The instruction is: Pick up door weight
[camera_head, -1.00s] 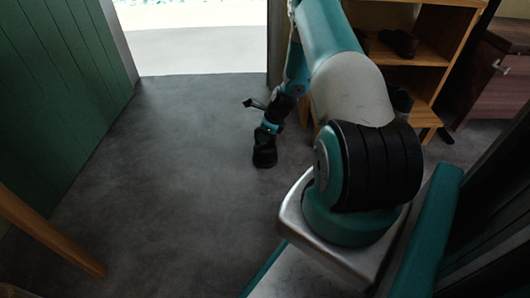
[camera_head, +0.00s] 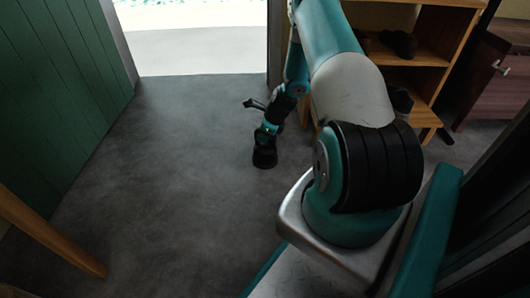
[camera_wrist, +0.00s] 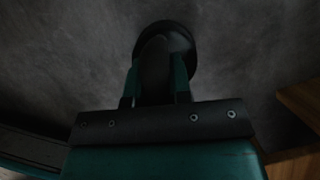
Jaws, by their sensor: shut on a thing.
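The door weight (camera_head: 264,158) is a small black object with a round base on the grey floor, in the middle of the head view. My gripper (camera_head: 267,133) points down onto it from above. In the wrist view, the black round base and upper part of the weight (camera_wrist: 178,42) show beyond the gripper housing. The teal fingers of my gripper (camera_wrist: 158,80) lie on both sides of the weight's upper part and are shut on it. I cannot tell whether the base is clear of the floor.
An open doorway (camera_head: 200,45) with bright ground beyond is at the top. A green plank panel (camera_head: 60,90) stands at the left. A wooden shelf (camera_head: 425,55) holding dark shoes (camera_head: 400,43) is at the upper right. A wooden bar (camera_head: 50,235) is at the lower left. The floor left of the weight is clear.

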